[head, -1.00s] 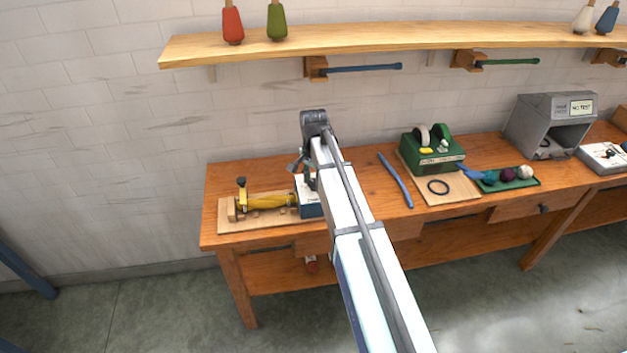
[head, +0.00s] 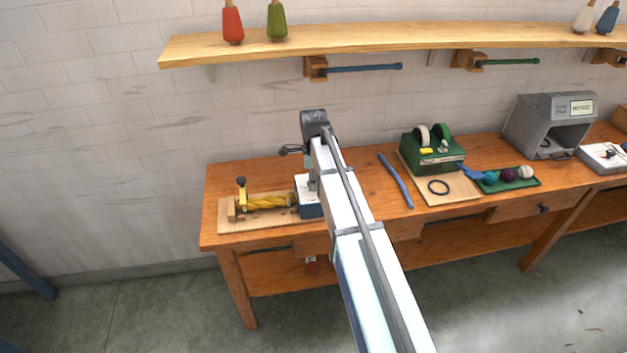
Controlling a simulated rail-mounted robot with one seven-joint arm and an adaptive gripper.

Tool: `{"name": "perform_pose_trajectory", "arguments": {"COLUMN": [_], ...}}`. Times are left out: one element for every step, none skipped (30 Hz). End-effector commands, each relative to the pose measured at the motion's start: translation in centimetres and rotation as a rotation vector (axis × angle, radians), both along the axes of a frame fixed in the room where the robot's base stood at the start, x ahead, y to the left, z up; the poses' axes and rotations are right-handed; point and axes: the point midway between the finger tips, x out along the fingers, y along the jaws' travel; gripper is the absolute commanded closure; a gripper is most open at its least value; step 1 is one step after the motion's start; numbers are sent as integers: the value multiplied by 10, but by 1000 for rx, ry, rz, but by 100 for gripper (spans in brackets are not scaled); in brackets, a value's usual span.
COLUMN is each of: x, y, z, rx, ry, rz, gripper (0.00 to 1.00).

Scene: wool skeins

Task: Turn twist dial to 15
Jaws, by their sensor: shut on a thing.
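The twisting device is a white and blue box (head: 308,197) at the left of the bench, at the right end of a wooden board (head: 235,226). A yellow wool skein (head: 268,202) is stretched from it to a post with a black knob (head: 241,183) and shows spiral twists. My gripper (head: 309,167) is at the box's top, mostly behind my arm, with a dark part sticking out to the left. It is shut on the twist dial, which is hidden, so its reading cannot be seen.
A blue rod (head: 395,181) lies right of my arm. A shelf (head: 400,39) with pegs runs above.

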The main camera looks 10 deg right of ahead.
Motion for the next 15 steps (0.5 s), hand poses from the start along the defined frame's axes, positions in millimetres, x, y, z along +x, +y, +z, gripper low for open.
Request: {"name": "perform_pose_trajectory", "arguments": {"x": [-1,-1,-1,-1,-1,-1,-1,-1,-1,-1,-1,-1,-1,-1,-1], "y": [0,0,0,0,0,0,0,0,0,0,0,0,0,0,0], "z": [-1,-1,-1,-1,-1,-1,-1,-1,-1,-1,-1,-1,-1,-1,-1], "rx": [0,0,0,0,0,0,0,0,0,0,0,0,0,0,0], "ry": [3,3,3,3,3,3,3,3,3,3,3,3,3,3,3], "rz": [-43,-72,-110,-138,-167,-204,-233,-261,-297,-324,-350,-383,-407,-430,-460], "gripper": [92,92,92,92,92,92,92,92,92,92,92,92,92,92,92]}}
